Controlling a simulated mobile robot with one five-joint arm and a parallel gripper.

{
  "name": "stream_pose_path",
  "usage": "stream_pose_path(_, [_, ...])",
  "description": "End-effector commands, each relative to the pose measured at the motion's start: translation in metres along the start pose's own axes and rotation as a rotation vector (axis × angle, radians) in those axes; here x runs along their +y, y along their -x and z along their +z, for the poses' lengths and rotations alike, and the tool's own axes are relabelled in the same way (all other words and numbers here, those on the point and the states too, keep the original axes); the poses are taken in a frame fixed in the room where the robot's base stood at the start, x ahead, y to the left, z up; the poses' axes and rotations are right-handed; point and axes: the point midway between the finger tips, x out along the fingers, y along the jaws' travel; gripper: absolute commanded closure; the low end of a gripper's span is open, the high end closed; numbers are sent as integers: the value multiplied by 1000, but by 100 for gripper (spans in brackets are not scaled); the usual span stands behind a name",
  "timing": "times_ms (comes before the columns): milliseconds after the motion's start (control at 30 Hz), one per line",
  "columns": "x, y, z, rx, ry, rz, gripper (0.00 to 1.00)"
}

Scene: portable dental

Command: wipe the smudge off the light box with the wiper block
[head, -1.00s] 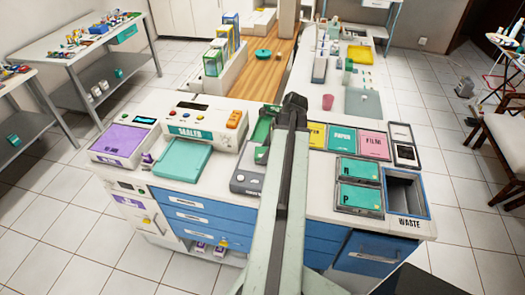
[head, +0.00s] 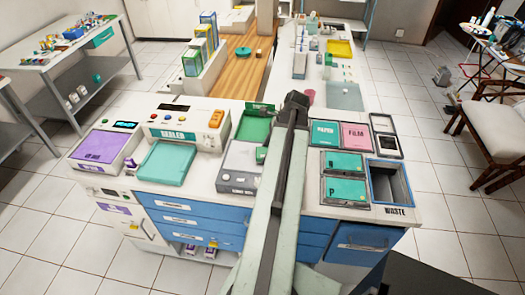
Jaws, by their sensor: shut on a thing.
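The light box (head: 239,160) is a grey unit with a pale top on the counter, just left of my arm. My arm runs up the middle of the view and covers its right side. No smudge can be made out at this size. A small green block (head: 261,155) shows at the arm's left edge, over the light box's right part; it looks like the wiper block. My gripper (head: 265,152) is mostly hidden behind my arm, shut on this block. Whether the block touches the pale top cannot be told.
A green tray (head: 254,127) lies behind the light box. The sealer (head: 172,135) with its teal plate stands to the left, beside a purple-topped unit (head: 104,147). Right of my arm are film and paper boxes (head: 355,135), teal-lidded bins (head: 343,188) and the waste opening (head: 390,180).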

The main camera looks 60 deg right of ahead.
Motion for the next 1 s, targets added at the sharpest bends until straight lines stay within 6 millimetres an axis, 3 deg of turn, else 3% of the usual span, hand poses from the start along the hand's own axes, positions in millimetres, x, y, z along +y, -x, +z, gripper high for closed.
stream_pose_path(67, [0,-4,-1,0,0,0,80])
stream_pose_path(100, [0,-4,-1,0,0,0,86])
stream_pose_path(267, [0,-4,2,0,1,1,86])
stream_pose_path(600, [-6,-14,31,0,1,0,86])
stream_pose_path(1000, [-9,-22,47,-1,1,1,86])
